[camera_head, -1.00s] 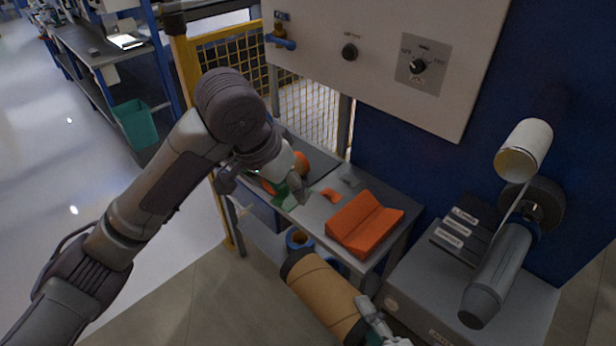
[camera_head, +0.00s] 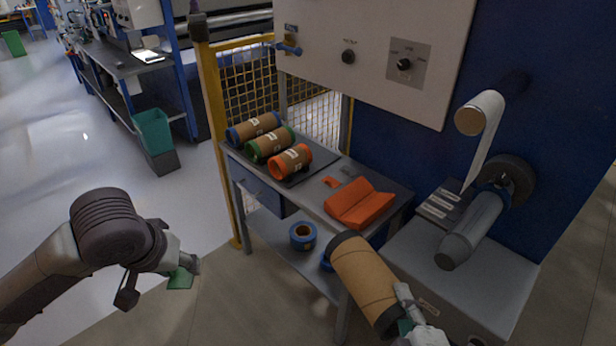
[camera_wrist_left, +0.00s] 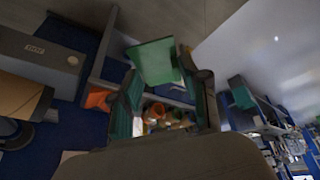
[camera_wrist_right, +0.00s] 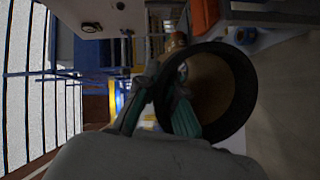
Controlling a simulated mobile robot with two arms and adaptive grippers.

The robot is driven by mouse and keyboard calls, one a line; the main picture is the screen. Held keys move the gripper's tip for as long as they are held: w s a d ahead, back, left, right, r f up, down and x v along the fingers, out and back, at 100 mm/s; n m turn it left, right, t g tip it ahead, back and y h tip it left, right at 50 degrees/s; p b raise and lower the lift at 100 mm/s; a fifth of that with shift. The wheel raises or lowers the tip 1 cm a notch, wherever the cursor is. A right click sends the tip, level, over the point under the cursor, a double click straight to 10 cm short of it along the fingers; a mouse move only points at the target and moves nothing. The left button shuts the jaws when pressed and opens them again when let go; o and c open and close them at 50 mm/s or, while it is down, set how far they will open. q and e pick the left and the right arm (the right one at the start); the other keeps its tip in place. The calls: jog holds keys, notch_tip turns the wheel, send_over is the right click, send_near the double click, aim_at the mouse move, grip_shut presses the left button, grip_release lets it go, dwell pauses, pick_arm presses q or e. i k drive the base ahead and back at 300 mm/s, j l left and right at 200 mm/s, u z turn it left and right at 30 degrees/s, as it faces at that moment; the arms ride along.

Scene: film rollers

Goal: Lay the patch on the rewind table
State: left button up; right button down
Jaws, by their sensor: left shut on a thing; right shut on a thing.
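A small flat green patch (camera_head: 180,280) is held in my left gripper (camera_head: 188,265), in the air over the floor, left of and apart from the grey table (camera_head: 322,202). It also shows between the fingers in the left wrist view (camera_wrist_left: 154,60). My right gripper (camera_head: 404,308) is shut on the rim of a large brown roll (camera_head: 364,278) with black end bands, tilted in front of the tables. In the right wrist view the fingers (camera_wrist_right: 160,98) grip its black rim (camera_wrist_right: 247,95). I cannot tell which surface is the rewind table.
The grey table holds rolls with blue (camera_head: 255,128), green (camera_head: 270,144) and orange (camera_head: 291,161) ends and an orange cradle (camera_head: 359,203). A blue-ended roll (camera_head: 302,236) sits on its lower shelf. At right, a grey cabinet (camera_head: 462,262) stands below a grey roller (camera_head: 472,230).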

aim_at(313, 194)
jog(key=j+z, duration=0.15)
jog(key=z, duration=1.25)
jog(key=i+j, duration=0.15)
jog(key=j, duration=0.2)
jog(key=i+j+z, duration=0.1)
jog(key=j, duration=0.25)
jog(key=i+j, duration=0.2)
jog(key=j, duration=0.15)
jog(key=z, duration=0.05)
